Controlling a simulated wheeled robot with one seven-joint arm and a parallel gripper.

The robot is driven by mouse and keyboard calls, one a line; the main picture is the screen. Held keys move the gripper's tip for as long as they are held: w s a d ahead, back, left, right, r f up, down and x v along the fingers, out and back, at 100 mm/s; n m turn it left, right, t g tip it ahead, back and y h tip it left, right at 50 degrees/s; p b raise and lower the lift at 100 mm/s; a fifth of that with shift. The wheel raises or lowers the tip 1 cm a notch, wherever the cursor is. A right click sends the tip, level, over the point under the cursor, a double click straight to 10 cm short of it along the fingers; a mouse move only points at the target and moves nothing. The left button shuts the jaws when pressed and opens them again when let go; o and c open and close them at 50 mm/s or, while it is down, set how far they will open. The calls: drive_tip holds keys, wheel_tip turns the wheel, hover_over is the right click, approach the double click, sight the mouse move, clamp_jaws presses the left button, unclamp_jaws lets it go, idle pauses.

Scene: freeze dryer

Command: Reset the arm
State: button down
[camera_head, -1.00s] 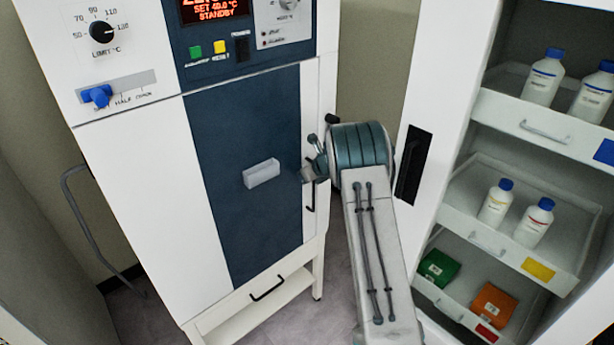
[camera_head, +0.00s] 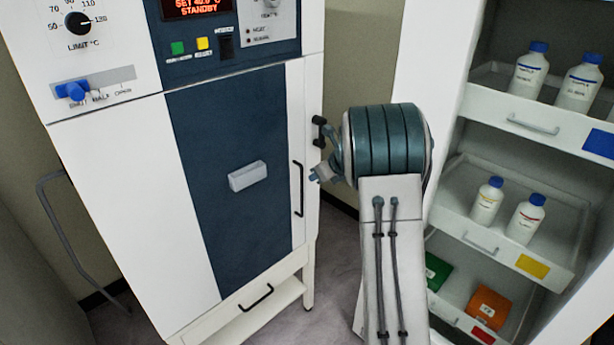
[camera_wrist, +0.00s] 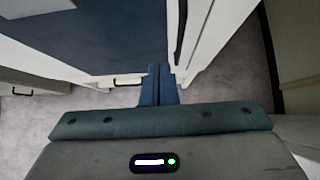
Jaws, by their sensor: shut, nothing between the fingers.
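My gripper (camera_wrist: 158,84) shows at the middle of the wrist view, its two blue fingers together and empty. In the head view my gripper (camera_head: 318,174) is small and partly hidden behind my arm's wrist, near the right edge of the freeze dryer (camera_head: 140,200). The bent forearm stands between the dryer and the open shelf cabinet. The dryer's door is closed, with a dark blue panel (camera_head: 228,230) and a black vertical handle (camera_head: 298,190). I cannot tell from the head view whether the fingers touch the dryer; in the wrist view they appear apart from it.
The cabinet (camera_head: 425,70) at right has pulled-out trays with white bottles (camera_head: 487,200), a green box (camera_head: 436,270) and an orange box (camera_head: 487,305). A blue lever (camera_head: 73,90) sits on the dryer's front. A grey rail (camera_head: 60,225) stands at left. Bare floor shows below the dryer.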

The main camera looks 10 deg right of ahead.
wheel_tip(320, 180, up, 12)
drive_tip(key=s+d+m+t+h, duration=0.25)
drive_tip(key=m+t+h, duration=0.2)
drive_tip(key=m, duration=0.75)
drive_tip(key=s+r+m+h, duration=0.3)
drive_tip(key=s+m, duration=0.6)
drive_tip(key=m, duration=0.3)
drive_tip(key=s+a+f+m+g+y, duration=0.1)
drive_tip(key=s+a+f+m+g, duration=0.1)
drive_tip(key=s+m, duration=0.4)
drive_tip(key=s+a+f+m+g, duration=0.3)
drive_tip(key=s+m, duration=0.3)
drive_tip(key=s, duration=0.7)
drive_tip(key=s+a+f+m+g+y, duration=0.1)
drive_tip(key=s+a+f+m+g, duration=0.2)
drive_tip(key=s+m, duration=0.3)
drive_tip(key=s+a+g, duration=0.1)
drive_tip(key=s, duration=0.3)
drive_tip(key=shift+a+f+y, duration=0.2)
drive_tip(key=shift+a+y, duration=0.15)
drive_tip(key=shift+a, duration=0.05)
drive_tip(key=c, duration=2.1)
unclamp_jaws()
drive_tip(key=shift+c, duration=0.2)
